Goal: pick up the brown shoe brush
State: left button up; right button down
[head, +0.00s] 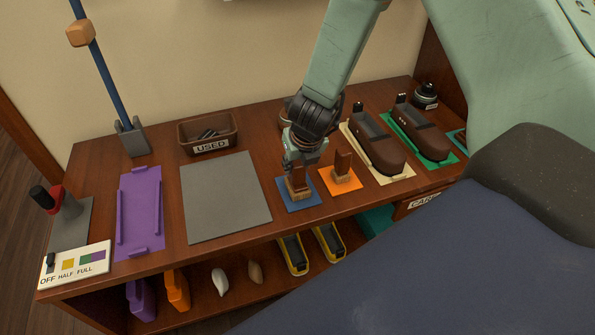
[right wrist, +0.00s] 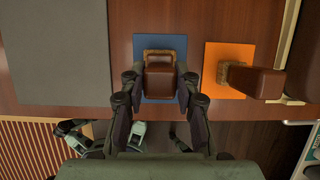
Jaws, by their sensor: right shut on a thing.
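A brown shoe brush (head: 297,188) with tan bristles stands upright on the blue mat (head: 313,201). My right gripper (head: 297,172) has come down over it from above. In the right wrist view the fingers of the right gripper (right wrist: 161,85) are on both sides of the brush's brown handle (right wrist: 159,78), shut on it. The brush still appears to be on or just over the blue mat (right wrist: 178,46); a small gap cannot be told. A second brown brush (head: 343,164) stands on the orange mat (head: 352,184) just to the right. My left gripper is not in view.
A grey mat (head: 225,200) lies left of the blue mat. The bin marked USED (head: 222,144) stands behind it. Dark brown shoes (head: 378,148) on cream and green mats stand to the right. A purple tray (head: 140,215) lies left; bottles (head: 177,288) are on the lower shelf.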

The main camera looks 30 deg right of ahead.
aim_at(300, 174)
jog(key=shift+r, duration=0.1)
notch_tip(300, 174, up, 3)
jog(key=shift+f+p, duration=0.15)
jog(key=shift+p, duration=0.9)
jog(key=shift+r+p, duration=0.3)
jog(key=shift+r, duration=0.15)
jog(key=s, duration=0.1)
jog(key=s+b, duration=0.1)
jog(key=s+a+b, duration=0.1)
jog(key=shift+s+f, duration=0.35)
jog(key=shift+s, duration=0.05)
jog(key=s+a+p, duration=0.3)
jog(key=s+p, duration=0.3)
jog(key=s, duration=0.7)
jog(key=shift+s+r, duration=0.2)
jog(key=shift+s, duration=0.15)
